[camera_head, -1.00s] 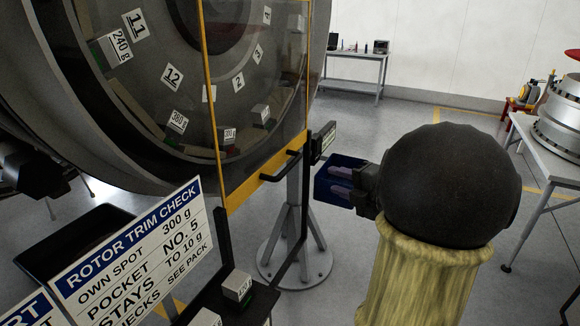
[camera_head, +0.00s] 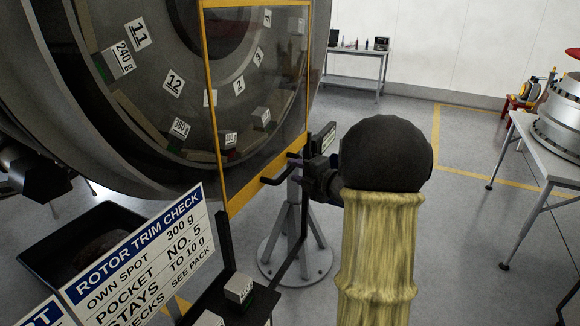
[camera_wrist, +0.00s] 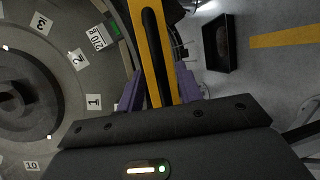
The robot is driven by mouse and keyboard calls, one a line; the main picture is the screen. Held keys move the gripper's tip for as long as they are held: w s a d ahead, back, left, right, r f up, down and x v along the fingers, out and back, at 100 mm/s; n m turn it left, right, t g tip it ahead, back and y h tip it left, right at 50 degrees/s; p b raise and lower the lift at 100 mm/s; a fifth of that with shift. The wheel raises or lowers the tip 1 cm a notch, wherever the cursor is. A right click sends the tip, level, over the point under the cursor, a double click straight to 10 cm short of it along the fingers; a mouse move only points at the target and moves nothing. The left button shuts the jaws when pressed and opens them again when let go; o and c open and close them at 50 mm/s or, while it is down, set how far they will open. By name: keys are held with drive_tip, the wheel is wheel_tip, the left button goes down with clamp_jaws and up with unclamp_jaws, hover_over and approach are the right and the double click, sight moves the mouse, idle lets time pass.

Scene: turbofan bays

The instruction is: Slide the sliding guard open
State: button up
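The sliding guard (camera_head: 262,110) is a clear panel in a yellow frame, standing in front of the right part of the big rotor ring. A black bar handle (camera_head: 274,181) sits on its lower yellow rail. In the wrist view the guard's yellow rail (camera_wrist: 168,65) runs upright, with the black handle (camera_wrist: 153,45) in front of it. My gripper (camera_head: 298,162) is close to the handle's right end. In the wrist view the purple fingers of my gripper (camera_wrist: 160,92) are apart, one on each side of the handle. Contact with the handle cannot be told.
The rotor ring (camera_head: 150,92) carries numbered labels and weight blocks. A ROTOR TRIM CHECK sign (camera_head: 140,255) and a small block (camera_head: 238,287) stand at the front. A black tray (camera_wrist: 216,43) shows in the wrist view.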

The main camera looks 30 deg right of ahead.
sight(293, 169)
drive_tip(key=x, duration=0.3)
drive_tip(key=shift+w, duration=0.1)
drive_tip(key=shift+a, duration=0.1)
clamp_jaws()
drive_tip(key=shift+f, duration=0.1)
wheel_tip(293, 169, down, 41)
drive_tip(key=b, duration=3.7)
unclamp_jaws()
